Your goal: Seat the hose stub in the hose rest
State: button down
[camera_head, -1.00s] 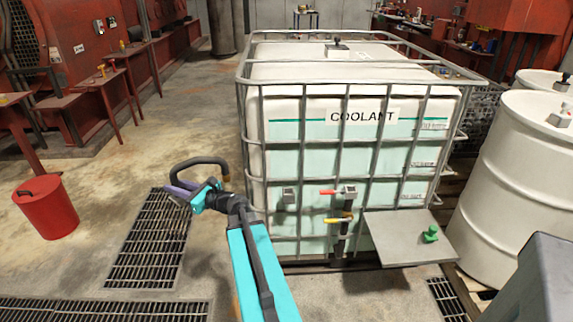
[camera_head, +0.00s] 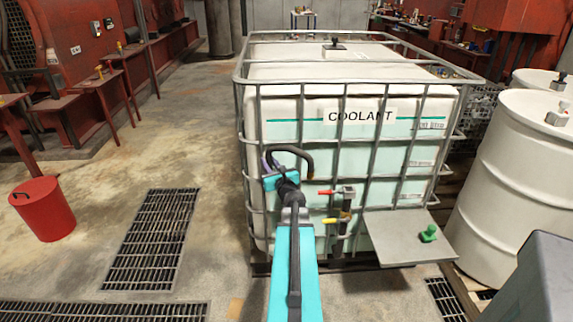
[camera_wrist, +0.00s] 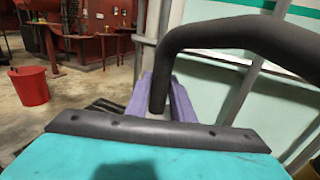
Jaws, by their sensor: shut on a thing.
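The hose stub is a black bent tube, arching up and over to the right in front of the coolant tank's cage (camera_head: 290,150); it also shows large in the wrist view (camera_wrist: 240,35). My gripper (camera_head: 268,163) has purple fingers, shut on the lower left leg of the stub. In the wrist view the fingers (camera_wrist: 160,88) stand on both sides of that leg. The stub's other end runs out of the wrist view at the right. A small grey block on the tank front, perhaps the hose rest, is hidden behind my gripper and arm now.
The coolant tank (camera_head: 340,120) stands in a metal cage. Right of my gripper is a valve with a red handle (camera_head: 329,192) and a yellow handle (camera_head: 331,221). A grey shelf (camera_head: 395,245) holds a green piece (camera_head: 429,234). Floor at left is open, past a red bin (camera_head: 45,208).

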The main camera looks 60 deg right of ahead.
jog(key=shift+m+g+h, duration=0.8)
jog(key=shift+h, duration=0.1)
jog(key=s+d, duration=0.3)
jog(key=s+d+f, duration=0.1)
jog(key=s+d, duration=0.1)
jog(key=shift+s+a+b, duration=0.1)
jog(key=shift+b, duration=0.4)
jog(key=shift+f+b, duration=4.4)
jog(key=shift+b, duration=0.7)
jog(key=shift+f, duration=0.1)
jog(key=c, duration=1.5)
grip_release()
jog(key=shift+o, duration=0.2)
jog(key=shift+f, duration=0.1)
